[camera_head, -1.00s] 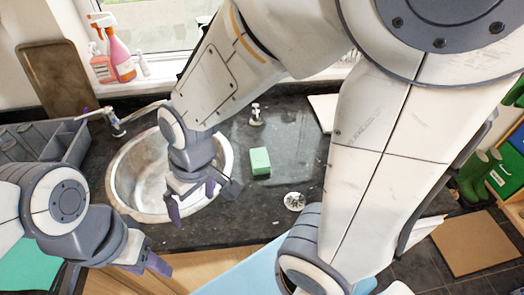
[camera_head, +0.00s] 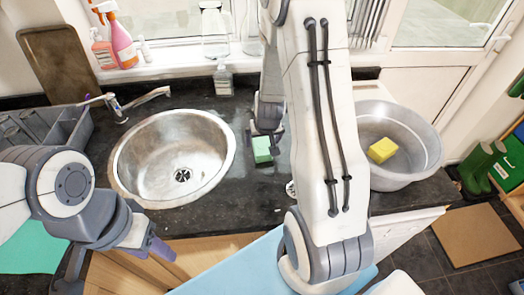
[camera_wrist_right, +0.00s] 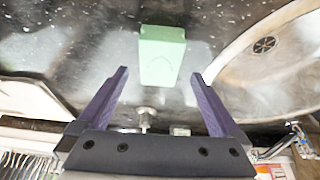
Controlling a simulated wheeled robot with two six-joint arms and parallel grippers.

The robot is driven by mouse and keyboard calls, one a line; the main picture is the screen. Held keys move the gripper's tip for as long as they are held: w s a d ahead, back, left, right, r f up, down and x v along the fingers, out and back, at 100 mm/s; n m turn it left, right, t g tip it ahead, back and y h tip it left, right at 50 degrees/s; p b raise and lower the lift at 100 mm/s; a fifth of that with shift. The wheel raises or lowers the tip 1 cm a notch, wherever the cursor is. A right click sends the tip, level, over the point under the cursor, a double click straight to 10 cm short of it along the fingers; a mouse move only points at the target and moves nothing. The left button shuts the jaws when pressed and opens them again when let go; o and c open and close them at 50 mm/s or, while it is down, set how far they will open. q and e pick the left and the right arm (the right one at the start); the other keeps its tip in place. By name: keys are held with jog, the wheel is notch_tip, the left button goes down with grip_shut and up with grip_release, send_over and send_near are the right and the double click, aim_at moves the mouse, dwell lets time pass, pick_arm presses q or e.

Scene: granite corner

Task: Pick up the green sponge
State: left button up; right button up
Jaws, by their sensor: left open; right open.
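The green sponge (camera_head: 261,150) lies on the dark granite worktop to the right of the sink. My right gripper (camera_head: 266,130) is just above it in the head view, and partly covers it. In the right wrist view the sponge (camera_wrist_right: 161,55) appears ahead of the open purple fingers of my right gripper (camera_wrist_right: 160,74), centred between their tips. Nothing is between the fingers; the exact height gap cannot be told. My left gripper (camera_head: 150,248) is open and empty at the worktop's front edge, in front of the sink.
A round metal sink (camera_head: 172,150) with a tap (camera_head: 120,108) is left of the sponge. A grey basin (camera_head: 408,120) holding a yellow sponge (camera_head: 382,150) stands right of my right arm. A soap bottle (camera_head: 223,78) stands behind the sponge. A grey rack (camera_head: 70,125) is at the left.

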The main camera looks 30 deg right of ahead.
aim_at(262, 145)
jog(key=shift+p+x, duration=0.35)
jog(key=shift+x, duration=2.25)
jog(key=c, duration=1.3)
